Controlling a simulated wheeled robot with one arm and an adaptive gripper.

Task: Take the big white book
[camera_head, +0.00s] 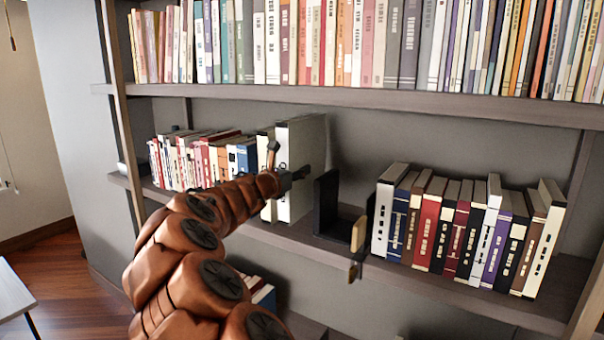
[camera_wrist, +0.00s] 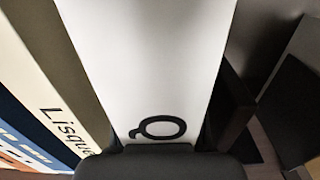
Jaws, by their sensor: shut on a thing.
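The big white book (camera_head: 305,140) stands upright on the middle shelf, at the right end of the left group of books. My gripper (camera_head: 290,178) reaches it from the front and is shut on it. In the wrist view the white spine of the book (camera_wrist: 145,60) fills the middle, with a black ring-like mark near its lower end. The dark body of my gripper (camera_wrist: 165,162) covers the bottom of that view. The fingertips are mostly hidden.
A cream book (camera_head: 265,147) stands just left of the white book; its lettering shows in the wrist view (camera_wrist: 55,110). A black bookend (camera_head: 326,205) stands to the right. Several books (camera_head: 465,225) fill the right part of the middle shelf (camera_head: 440,285). A full shelf (camera_head: 350,98) runs above.

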